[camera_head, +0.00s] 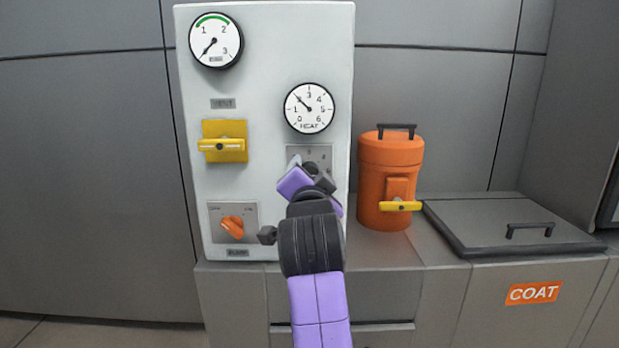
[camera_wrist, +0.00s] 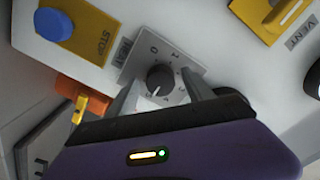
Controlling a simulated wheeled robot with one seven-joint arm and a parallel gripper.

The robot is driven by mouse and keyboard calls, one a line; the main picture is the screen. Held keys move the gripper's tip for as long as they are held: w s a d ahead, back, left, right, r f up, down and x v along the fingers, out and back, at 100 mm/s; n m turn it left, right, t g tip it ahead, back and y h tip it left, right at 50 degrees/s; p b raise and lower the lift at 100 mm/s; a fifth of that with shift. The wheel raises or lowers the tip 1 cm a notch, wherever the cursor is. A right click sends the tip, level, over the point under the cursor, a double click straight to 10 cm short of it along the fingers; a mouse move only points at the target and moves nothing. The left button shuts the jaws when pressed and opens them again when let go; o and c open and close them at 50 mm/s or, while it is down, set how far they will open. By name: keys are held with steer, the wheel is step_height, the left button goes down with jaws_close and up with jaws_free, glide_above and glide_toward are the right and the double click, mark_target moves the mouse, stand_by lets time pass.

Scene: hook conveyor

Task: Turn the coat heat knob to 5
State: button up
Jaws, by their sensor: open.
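The heat knob (camera_wrist: 160,79) is a dark round knob with a white pointer mark, on a grey plate (camera_wrist: 143,60) with numbers around it. In the wrist view its mark points down and slightly left; the number there is hard to read. My gripper (camera_wrist: 160,78) is open, with one finger on each side of the knob; contact cannot be told. In the head view my gripper (camera_head: 312,172) hides the knob and most of its plate (camera_head: 318,152). The round HEAT gauge (camera_head: 309,108) above has its needle toward the upper left, near 2.
An orange canister (camera_head: 384,170) stands close on the right. A blue button (camera_wrist: 54,24) shows on a yellow STOP plate.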

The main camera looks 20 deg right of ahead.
steer(key=v, duration=0.7)
steer(key=shift+s+p, duration=0.3)
steer(key=shift+s, duration=0.05)
steer(key=shift+a, duration=0.15)
steer(key=s+a+r+n+t+y, duration=0.2)
steer(key=a+r+n+t, duration=0.2)
steer(key=n, duration=0.1)
steer(key=s+f+n+y, duration=0.6)
steer(key=s+f+n, duration=0.3)
steer(key=s+f, duration=0.4)
steer(key=s+d+f+g+h, duration=0.1)
steer(key=s+d+f+g, duration=0.1)
steer(key=s+f, duration=0.7)
steer(key=s+d+f+m+g+h, duration=0.15)
steer(key=s+f, duration=0.35)
steer(key=s, duration=0.8)
steer(key=s+d+f+g, duration=0.3)
steer(key=s+f, duration=0.5)
steer(key=s, duration=0.3)
step_height(320, 180, up, 18)
steer(key=p, duration=1.7)
steer(key=shift+f, duration=0.15)
